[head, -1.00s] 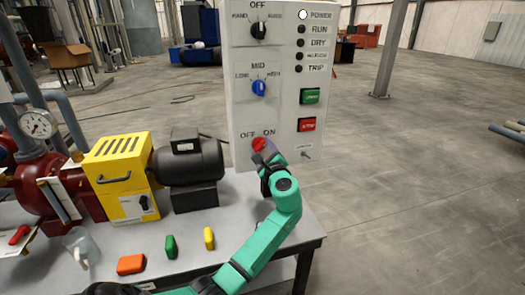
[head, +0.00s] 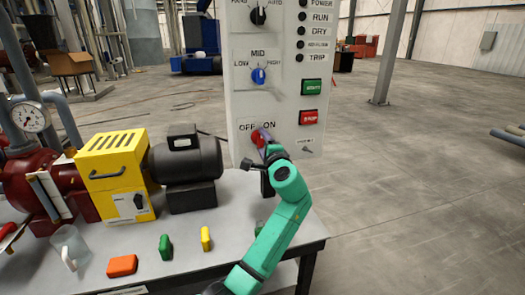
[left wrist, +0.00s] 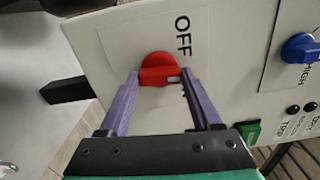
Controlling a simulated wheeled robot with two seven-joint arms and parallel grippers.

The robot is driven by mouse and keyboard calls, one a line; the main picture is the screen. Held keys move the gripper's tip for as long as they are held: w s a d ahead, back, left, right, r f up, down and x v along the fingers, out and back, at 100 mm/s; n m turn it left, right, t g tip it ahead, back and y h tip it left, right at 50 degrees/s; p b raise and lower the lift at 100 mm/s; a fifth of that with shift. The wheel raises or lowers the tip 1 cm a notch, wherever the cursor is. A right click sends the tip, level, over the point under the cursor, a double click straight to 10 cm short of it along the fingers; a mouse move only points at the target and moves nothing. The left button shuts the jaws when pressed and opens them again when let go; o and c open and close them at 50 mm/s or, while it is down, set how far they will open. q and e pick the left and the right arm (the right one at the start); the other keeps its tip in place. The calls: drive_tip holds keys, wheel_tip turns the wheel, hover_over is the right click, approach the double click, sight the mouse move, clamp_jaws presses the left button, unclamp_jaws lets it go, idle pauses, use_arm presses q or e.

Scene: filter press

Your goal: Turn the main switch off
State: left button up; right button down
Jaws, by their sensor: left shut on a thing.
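The main switch is a red rotary knob (head: 257,138) low on the white panel (head: 240,105), under the OFF and ON labels. My left gripper (head: 264,138) is at the knob, its purple fingers shut on it. In the left wrist view the fingers stand on either side of the red knob (left wrist: 157,68). A small white mark shows on the knob near the right finger. The OFF label is readable there; the ON label is mostly hidden behind a finger. My right gripper is not in view.
Above the switch are a blue selector (head: 259,76) and a black selector (head: 258,15). A green button (head: 312,87) and a red button (head: 309,117) are to the right. A motor (head: 185,160) and small coloured blocks stand on the table left of my arm.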

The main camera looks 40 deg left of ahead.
use_arm(q)
drive_tip(key=n+b, duration=0.1)
drive_tip(key=n, duration=0.1)
drive_tip(key=n+b, duration=0.4)
drive_tip(key=shift+f, duration=0.3)
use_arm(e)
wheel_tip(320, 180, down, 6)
use_arm(q)
drive_tip(key=n+b, duration=0.2)
drive_tip(key=n, duration=0.1)
drive_tip(key=shift+r, duration=0.1)
drive_tip(key=shift+r+n+b, duration=0.15)
drive_tip(key=shift+n+b, duration=0.3)
drive_tip(key=shift+n, duration=0.15)
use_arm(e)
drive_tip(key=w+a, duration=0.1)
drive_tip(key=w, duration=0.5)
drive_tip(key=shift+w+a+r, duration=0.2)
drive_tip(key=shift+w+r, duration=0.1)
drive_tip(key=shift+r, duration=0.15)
use_arm(q)
drive_tip(key=o, duration=1.4)
